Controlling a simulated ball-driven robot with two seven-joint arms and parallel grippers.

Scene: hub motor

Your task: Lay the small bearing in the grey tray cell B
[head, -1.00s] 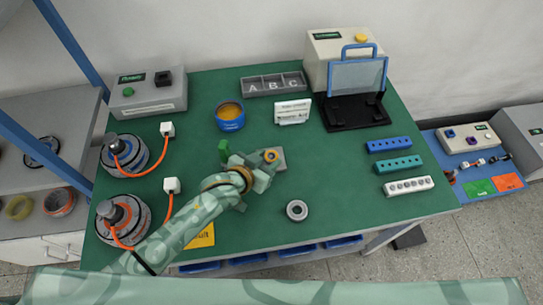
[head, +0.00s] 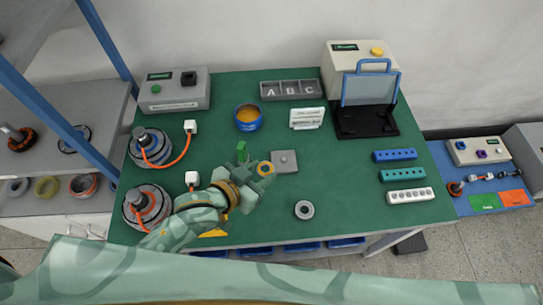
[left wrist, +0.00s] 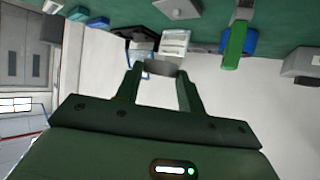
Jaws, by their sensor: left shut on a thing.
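My left gripper (head: 263,172) is shut on the small bearing (head: 265,169), a ring with an orange-gold look, and holds it just left of the square grey plate (head: 285,161). In the left wrist view the small bearing (left wrist: 160,68) shows edge-on as a grey band between the fingertips (left wrist: 160,75). The grey tray (head: 291,98) lies at the back of the green table, with cells lettered A, B and C; the middle cell B (head: 290,88) looks empty. My right gripper is in neither view.
A grey ring (head: 304,210) lies near the front. A blue bowl (head: 248,118) and a white card stand (head: 307,118) stand between gripper and tray. A green upright piece (head: 242,151) is close beside the gripper. A black fixture (head: 366,120) is right of the tray.

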